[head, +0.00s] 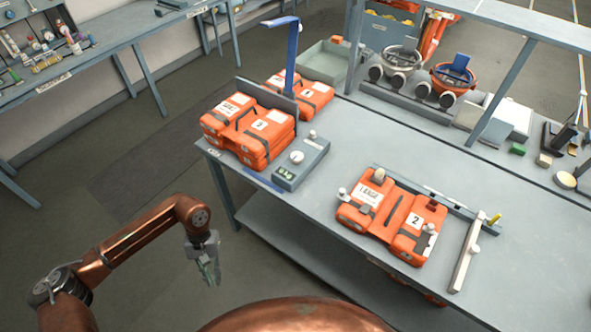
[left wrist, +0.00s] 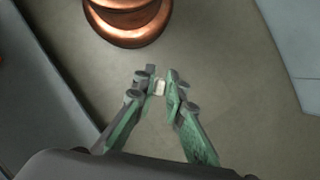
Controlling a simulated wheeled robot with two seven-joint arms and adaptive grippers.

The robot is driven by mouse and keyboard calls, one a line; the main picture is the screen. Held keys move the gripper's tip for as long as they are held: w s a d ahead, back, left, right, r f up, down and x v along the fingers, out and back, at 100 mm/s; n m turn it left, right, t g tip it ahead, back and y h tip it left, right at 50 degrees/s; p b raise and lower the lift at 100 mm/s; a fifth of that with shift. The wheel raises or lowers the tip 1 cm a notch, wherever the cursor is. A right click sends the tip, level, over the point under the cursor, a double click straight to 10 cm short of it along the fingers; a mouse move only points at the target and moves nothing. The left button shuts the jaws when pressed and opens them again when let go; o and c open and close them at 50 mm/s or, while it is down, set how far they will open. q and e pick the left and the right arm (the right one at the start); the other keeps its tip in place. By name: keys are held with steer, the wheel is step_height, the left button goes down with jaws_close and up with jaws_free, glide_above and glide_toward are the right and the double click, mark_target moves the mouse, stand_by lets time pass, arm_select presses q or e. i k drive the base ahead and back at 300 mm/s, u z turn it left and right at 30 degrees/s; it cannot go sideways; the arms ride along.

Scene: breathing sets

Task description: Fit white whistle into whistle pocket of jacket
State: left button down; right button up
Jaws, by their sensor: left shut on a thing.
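An orange jacket (head: 377,223) marked 2 lies on the grey workbench at the centre right of the head view. It carries white labels, dark straps and small pale fittings; I cannot tell which part is the whistle pocket. My left gripper (head: 211,272) hangs over the floor in front of the bench, well to the left of the jacket, pointing down. In the left wrist view it (left wrist: 159,88) is shut on a small white piece, which looks like the white whistle (left wrist: 159,87), mostly hidden between the fingertips. My right gripper is not in view.
Stacked orange jackets (head: 249,129) marked 1 and a grey box (head: 301,163) with a knob stand at the bench's left end. A long pale bar (head: 466,255) lies right of the jacket. A rail runs behind the jacket. The bench's front edge lies between gripper and jacket.

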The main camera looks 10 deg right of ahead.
mark_target(392, 214)
steer(key=z, duration=1.8)
